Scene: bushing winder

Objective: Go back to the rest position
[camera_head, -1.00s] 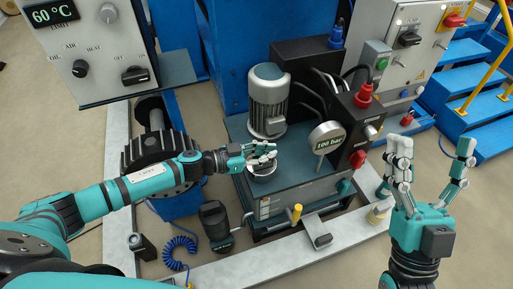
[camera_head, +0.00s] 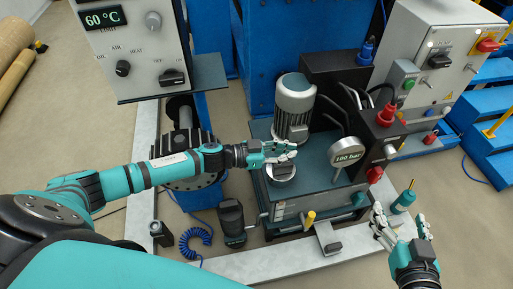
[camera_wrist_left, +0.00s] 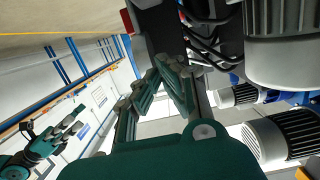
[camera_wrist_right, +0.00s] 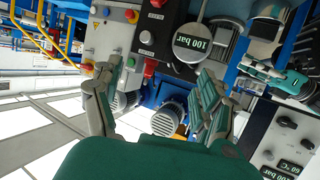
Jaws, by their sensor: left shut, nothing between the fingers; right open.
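My left gripper (camera_head: 280,150) is shut and empty. In the head view it is above a round silver cap (camera_head: 281,172) on the hydraulic unit (camera_head: 318,183), in front of the grey motor (camera_head: 294,108). Its fingers also show in the left wrist view (camera_wrist_left: 157,85), close to the motor (camera_wrist_left: 285,50). My right gripper (camera_head: 403,222) is open and empty at the lower right of the head view, in front of the unit's right side. In the right wrist view its fingers (camera_wrist_right: 158,78) are spread, with nothing between them.
A pressure gauge (camera_head: 347,152) and red plugs (camera_head: 387,115) stand on the unit. A teal bottle-like object (camera_head: 403,202) is close to my right gripper. A control box (camera_head: 140,45) hangs above my left arm. Blue steps (camera_head: 490,140) are at the right.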

